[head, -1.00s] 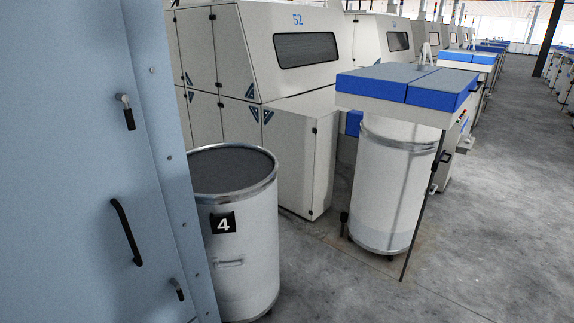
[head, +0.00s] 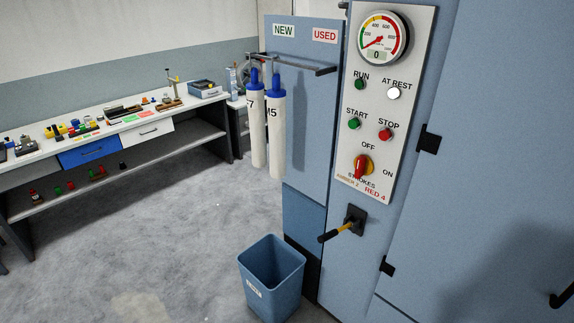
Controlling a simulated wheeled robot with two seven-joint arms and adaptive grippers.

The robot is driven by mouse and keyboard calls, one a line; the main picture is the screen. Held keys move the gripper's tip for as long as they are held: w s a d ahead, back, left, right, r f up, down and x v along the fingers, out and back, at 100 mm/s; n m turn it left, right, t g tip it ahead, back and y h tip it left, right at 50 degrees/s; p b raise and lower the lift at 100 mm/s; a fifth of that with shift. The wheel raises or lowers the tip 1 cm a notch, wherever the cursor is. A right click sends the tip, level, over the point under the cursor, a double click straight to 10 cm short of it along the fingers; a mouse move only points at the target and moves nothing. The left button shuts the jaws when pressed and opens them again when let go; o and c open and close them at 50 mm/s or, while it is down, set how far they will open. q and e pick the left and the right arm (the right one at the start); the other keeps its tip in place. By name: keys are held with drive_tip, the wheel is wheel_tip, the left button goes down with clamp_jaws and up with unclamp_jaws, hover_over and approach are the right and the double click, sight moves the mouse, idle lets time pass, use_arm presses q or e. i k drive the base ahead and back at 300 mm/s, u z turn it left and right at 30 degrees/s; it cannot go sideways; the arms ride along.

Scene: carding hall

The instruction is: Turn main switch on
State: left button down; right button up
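The main switch (head: 362,166) is a red rotary handle on a yellow disc, low on the pale control panel (head: 403,75) in the head view. OFF is printed above it and ON to its right. The red handle looks upright, toward OFF. Above it are a green START button (head: 353,123) and a red STOP button (head: 385,134). The green RUN lamp (head: 360,84) looks dark and the AT REST lamp (head: 394,93) looks white and bright. A round gauge (head: 382,38) reads 0 at the top. Neither of my grippers is in view.
A lever with a yellow-and-black handle (head: 341,230) sticks out below the panel. A blue bin (head: 270,282) stands on the floor in front. Two white tubes with blue tops (head: 275,130) hang from a rail at left. A workbench (head: 75,150) stands farther left; the floor between is clear.

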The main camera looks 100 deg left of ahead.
sight(364, 165)
drive_tip(key=u, duration=2.7)
drive_tip(key=k, duration=0.55)
drive_tip(key=u, duration=0.9)
drive_tip(key=i, duration=1.05)
drive_tip(key=z, duration=0.2)
